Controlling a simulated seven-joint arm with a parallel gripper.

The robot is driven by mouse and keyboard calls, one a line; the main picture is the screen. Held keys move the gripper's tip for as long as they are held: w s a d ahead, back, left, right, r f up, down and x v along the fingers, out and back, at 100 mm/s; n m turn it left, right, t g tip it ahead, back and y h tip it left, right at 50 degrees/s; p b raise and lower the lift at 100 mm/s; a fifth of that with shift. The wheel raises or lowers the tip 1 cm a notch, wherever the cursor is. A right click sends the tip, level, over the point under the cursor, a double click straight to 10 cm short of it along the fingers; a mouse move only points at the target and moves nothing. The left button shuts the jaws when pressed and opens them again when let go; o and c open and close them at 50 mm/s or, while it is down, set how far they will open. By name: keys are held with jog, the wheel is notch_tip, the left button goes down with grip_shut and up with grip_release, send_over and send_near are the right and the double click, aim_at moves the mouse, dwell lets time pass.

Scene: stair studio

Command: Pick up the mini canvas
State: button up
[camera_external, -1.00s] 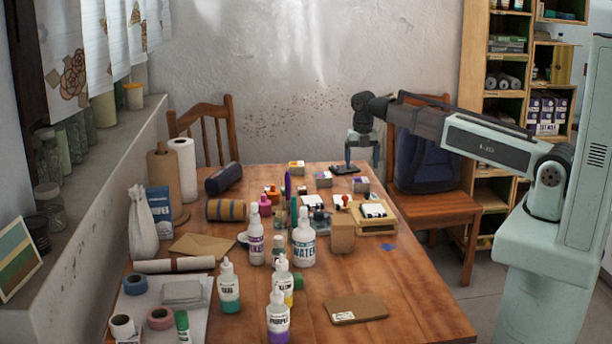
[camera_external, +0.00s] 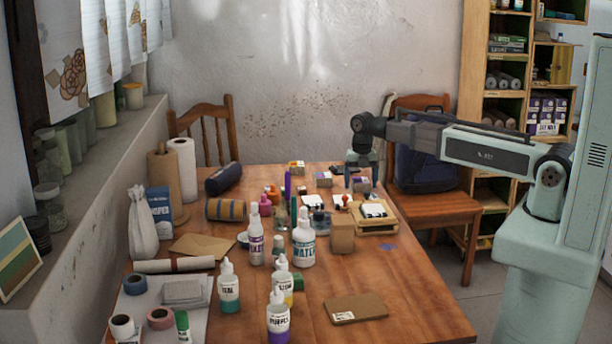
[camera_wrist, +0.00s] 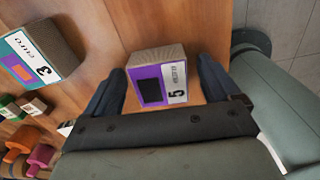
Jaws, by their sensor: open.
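A small grey-sided block with a purple and white label marked 5 (camera_wrist: 160,82) lies between my fingers in the wrist view. It may be the mini canvas; its label is too small to read fully. In the outside view the block (camera_external: 361,185) is near the far right edge of the table. My gripper (camera_external: 361,176) is low over it, pointing down. In the wrist view my gripper (camera_wrist: 161,70) is open, one finger on each side of the block, with no clear contact.
A similar block with a teal label marked 3 (camera_wrist: 42,55) is left of the gripper. A wooden tray (camera_external: 377,230) stands nearer the camera. Paint bottles (camera_external: 304,240) crowd the middle. A chair (camera_external: 445,210) is beyond the table's right edge.

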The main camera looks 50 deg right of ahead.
jog(key=c, duration=1)
jog(key=shift+c, duration=0.2)
